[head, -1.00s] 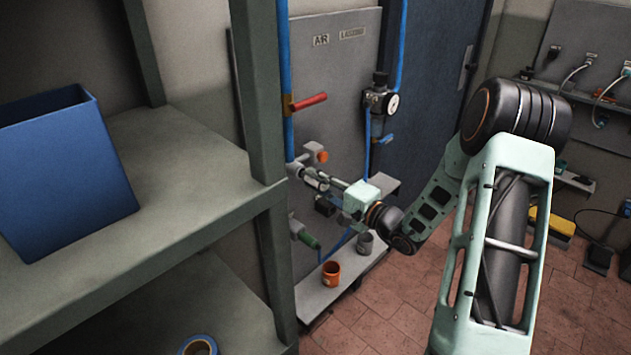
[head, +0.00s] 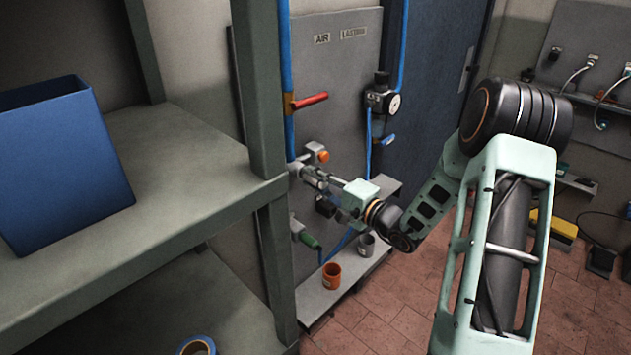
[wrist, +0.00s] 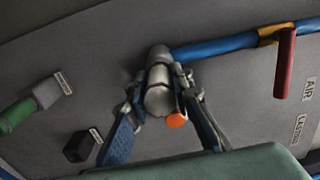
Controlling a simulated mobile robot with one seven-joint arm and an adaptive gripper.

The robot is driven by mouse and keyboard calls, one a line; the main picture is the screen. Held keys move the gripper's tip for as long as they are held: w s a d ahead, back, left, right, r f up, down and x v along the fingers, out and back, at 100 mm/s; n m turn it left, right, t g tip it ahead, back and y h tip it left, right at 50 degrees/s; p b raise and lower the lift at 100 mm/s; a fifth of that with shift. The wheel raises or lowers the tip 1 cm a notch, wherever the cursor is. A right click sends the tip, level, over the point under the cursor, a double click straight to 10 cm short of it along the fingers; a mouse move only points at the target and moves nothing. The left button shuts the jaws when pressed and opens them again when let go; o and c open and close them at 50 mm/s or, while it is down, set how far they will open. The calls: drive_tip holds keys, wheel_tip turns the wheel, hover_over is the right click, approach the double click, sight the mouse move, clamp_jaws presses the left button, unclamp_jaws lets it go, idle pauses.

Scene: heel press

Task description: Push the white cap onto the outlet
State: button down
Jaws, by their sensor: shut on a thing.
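My gripper (head: 306,174) is at the grey wall panel, below the end of the blue pipe. In the wrist view my gripper (wrist: 164,86) has its two fingers closed on the sides of a pale grey-white cylinder, which looks like the white cap (wrist: 158,100). The cap is in line with the metal pipe fitting (wrist: 159,54) behind it, which looks like the outlet. I cannot tell whether the cap is seated on it or only against it. An orange round end (wrist: 176,120) shows beside the cap. In the head view my fingers mostly hide the cap.
A red-handled valve (head: 310,101) is above, and a gauge (head: 392,103) to the right. A green-ended fitting (head: 311,241) and a black fitting (head: 325,207) are below. Orange (head: 331,275) and grey (head: 366,244) cups stand on a low ledge. A shelf post (head: 262,90) is close on the left.

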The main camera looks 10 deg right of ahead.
drive_tip(key=shift+w+a, duration=0.25)
drive_tip(key=shift+w, duration=0.05)
drive_tip(key=c, duration=1.7)
unclamp_jaws()
drive_tip(key=shift+o, duration=0.4)
